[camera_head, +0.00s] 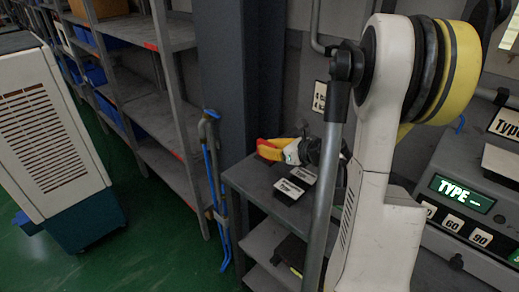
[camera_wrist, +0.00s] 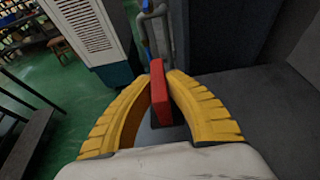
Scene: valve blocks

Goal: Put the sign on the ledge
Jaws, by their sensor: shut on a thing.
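My gripper (camera_head: 270,150), with yellow fingers, is over the dark grey cart top (camera_head: 252,187) in the head view. In the wrist view my gripper (camera_wrist: 160,82) is shut on a red flat slab (camera_wrist: 159,84), standing upright between the fingers. I cannot tell whether this slab is the sign; its face is not readable. Two small white labels lie on the cart top, a nearer one (camera_head: 289,188) and a farther one (camera_head: 303,174). I cannot tell for certain which surface is the ledge. My arm hides part of the cart's right side.
A grey shelf rack (camera_head: 165,165) stands left of the cart, with a blue-and-grey pole (camera_head: 216,190) between them. A white machine (camera_head: 45,130) is at far left. A console with a "TYPE" display (camera_head: 461,193) is at right. Green floor (camera_head: 150,250) is open in front.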

